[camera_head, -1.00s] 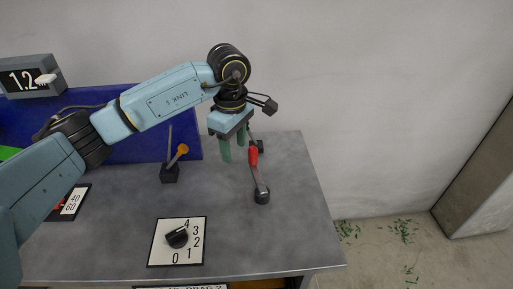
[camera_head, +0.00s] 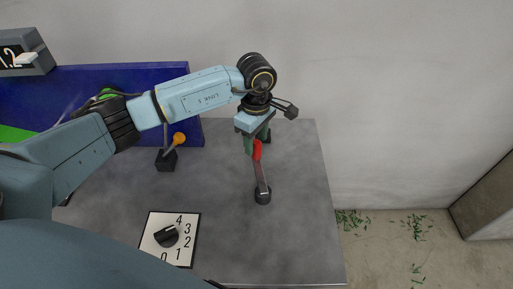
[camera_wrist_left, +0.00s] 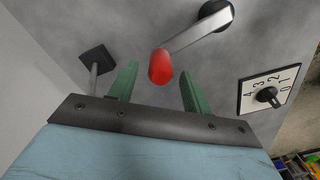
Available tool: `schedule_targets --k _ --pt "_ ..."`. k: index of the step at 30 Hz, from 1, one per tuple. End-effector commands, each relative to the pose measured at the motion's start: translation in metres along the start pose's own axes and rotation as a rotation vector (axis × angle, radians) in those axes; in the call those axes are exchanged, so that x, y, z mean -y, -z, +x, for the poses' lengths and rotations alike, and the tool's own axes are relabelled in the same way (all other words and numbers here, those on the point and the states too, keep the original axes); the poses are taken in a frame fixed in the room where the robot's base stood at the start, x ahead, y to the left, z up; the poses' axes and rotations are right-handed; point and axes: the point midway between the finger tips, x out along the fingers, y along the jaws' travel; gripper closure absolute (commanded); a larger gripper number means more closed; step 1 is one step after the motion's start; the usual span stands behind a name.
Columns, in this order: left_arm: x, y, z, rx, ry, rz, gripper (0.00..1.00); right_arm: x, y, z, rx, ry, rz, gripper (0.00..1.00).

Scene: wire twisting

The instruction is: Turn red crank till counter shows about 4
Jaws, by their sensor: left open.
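The crank has a grey arm (camera_head: 261,176) on a round dark hub (camera_head: 263,196) and a red handle (camera_head: 257,151) at its far end. My left gripper (camera_head: 256,141) is open at the red handle. In the left wrist view the red handle (camera_wrist_left: 160,66) sits between and just beyond the green fingertips (camera_wrist_left: 158,72), with a gap to each side. The counter (camera_head: 22,55) at the upper left is cut by the picture edge; its reading ends in ".2" and the first digit is partly hidden. My right gripper is not in view.
A dial plate with a black knob (camera_head: 166,236) lies on the grey table (camera_head: 225,190). A blue panel (camera_head: 150,80) lines the back. The table right of the crank is clear.

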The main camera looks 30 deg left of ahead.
Motion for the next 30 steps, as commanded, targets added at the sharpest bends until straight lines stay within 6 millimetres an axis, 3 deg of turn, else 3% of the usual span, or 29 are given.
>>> schedule_targets --k 7,19,30 --pt "0.0 0.0 0.035 0.0 0.001 0.0 0.51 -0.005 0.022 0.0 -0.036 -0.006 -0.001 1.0" --pt "0.0 0.0 0.043 0.0 0.0 0.0 0.51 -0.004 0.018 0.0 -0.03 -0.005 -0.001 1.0" --pt "0.0 0.0 0.043 0.0 0.0 0.0 0.98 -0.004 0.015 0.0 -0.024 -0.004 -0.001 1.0"
